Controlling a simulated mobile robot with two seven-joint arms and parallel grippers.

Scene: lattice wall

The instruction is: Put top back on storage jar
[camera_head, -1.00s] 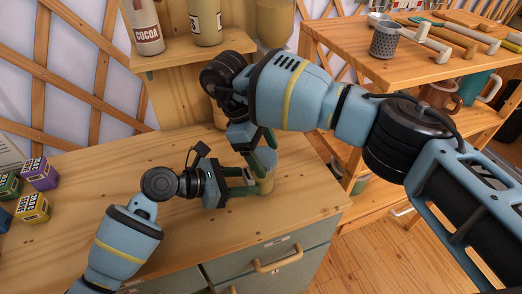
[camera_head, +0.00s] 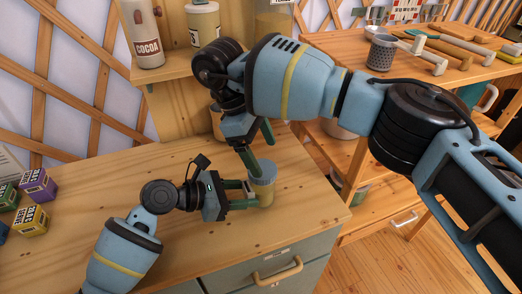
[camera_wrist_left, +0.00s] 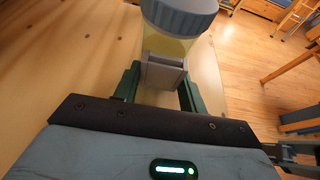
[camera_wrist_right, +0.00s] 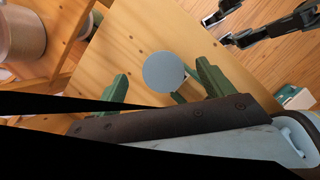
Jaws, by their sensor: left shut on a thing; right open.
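The storage jar (camera_head: 262,193) stands upright near the right end of the wooden counter, with yellowish contents. My left gripper (camera_head: 248,196) is shut on the jar's body from the left; the left wrist view shows its fingers around the jar (camera_wrist_left: 163,70). The blue-grey top (camera_head: 262,172) sits on the jar's mouth; it also shows in the left wrist view (camera_wrist_left: 180,14) and from above in the right wrist view (camera_wrist_right: 163,72). My right gripper (camera_head: 260,150) is open just above and behind the top, with its fingers apart from it. Whether the top is fully seated cannot be told.
Several small labelled boxes (camera_head: 36,187) lie at the counter's left. A shelf behind holds a cocoa tin (camera_head: 143,38) and other jars. At the right a wooden rack carries a grey perforated cup (camera_head: 381,52) and tools. The counter's middle left is clear.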

